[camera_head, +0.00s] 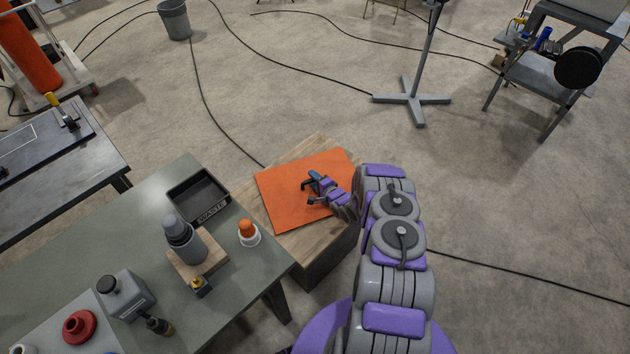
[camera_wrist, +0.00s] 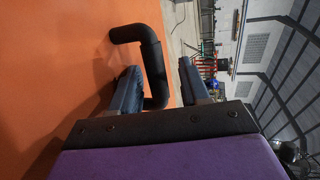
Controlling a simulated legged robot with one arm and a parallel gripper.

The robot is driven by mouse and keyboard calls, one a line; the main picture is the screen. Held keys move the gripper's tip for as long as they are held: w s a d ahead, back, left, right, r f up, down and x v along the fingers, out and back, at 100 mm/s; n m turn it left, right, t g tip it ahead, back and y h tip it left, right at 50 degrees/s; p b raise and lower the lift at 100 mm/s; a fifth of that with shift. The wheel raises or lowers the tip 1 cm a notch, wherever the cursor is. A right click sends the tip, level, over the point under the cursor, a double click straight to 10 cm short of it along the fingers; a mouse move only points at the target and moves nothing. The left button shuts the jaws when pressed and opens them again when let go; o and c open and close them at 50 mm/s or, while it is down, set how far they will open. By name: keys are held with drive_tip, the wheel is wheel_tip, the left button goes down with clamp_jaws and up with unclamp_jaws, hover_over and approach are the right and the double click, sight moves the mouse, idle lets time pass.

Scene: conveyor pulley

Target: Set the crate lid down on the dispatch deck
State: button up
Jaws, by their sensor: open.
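The crate lid appears to be the flat orange panel (camera_head: 285,195) on top of a wooden box (camera_head: 322,262); its orange face fills the left of the wrist view (camera_wrist: 50,80). A black bent handle (camera_wrist: 151,60) stands out from that face. My gripper (camera_head: 313,184) is over the panel at the handle. In the wrist view my gripper (camera_wrist: 158,67) is open, with the handle's bar between its two fingers. I cannot tell whether a finger touches it. I cannot tell whether the wooden box is the dispatch deck.
A grey-green table (camera_head: 150,235) stands at the left, close to the box. It holds a black waste tray (camera_head: 199,194), a grey bottle (camera_head: 184,240), an orange-capped item (camera_head: 248,232) and a grey jug (camera_head: 126,295). Cables cross the floor. The floor to the right is mostly clear.

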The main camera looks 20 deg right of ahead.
drive_tip(key=shift+s+a+f, duration=0.1)
drive_tip(key=shift+s+a, duration=0.05)
drive_tip(key=p+v, duration=0.2)
drive_tip(key=v, duration=0.9)
drive_tip(key=shift+s+r, duration=0.25)
drive_tip(key=w+d+r+n+g+h, duration=0.1)
drive_tip(key=w+d+r+n+g, duration=0.15)
drive_tip(key=r, duration=0.35)
drive_tip(key=w+d+r+n+g+h, duration=0.1)
drive_tip(key=r+n+g, duration=0.25)
drive_tip(key=r, duration=0.35)
drive_tip(key=s+a+r+n+g+h, duration=0.1)
drive_tip(key=s+a+r+n+g, duration=0.2)
drive_tip(key=r, duration=0.5)
drive_tip(key=s+a+r+n+h, duration=0.1)
drive_tip(key=s+a+r, duration=0.3)
drive_tip(key=r, duration=0.5)
drive_tip(key=s+a+r+n+g, duration=0.2)
drive_tip(key=s+a+r, duration=0.3)
drive_tip(key=s, duration=0.7)
drive_tip(key=s+a+r+n+g+y, duration=0.1)
drive_tip(key=s+a+r, duration=0.4)
drive_tip(key=s, duration=0.7)
drive_tip(key=s+a+r+n+g, duration=0.4)
drive_tip(key=s+a, duration=0.3)
drive_tip(key=s, duration=0.5)
drive_tip(key=shift+s+a+r+y, duration=0.2)
drive_tip(key=shift+s+r+y, duration=0.2)
drive_tip(key=shift+r, duration=0.45)
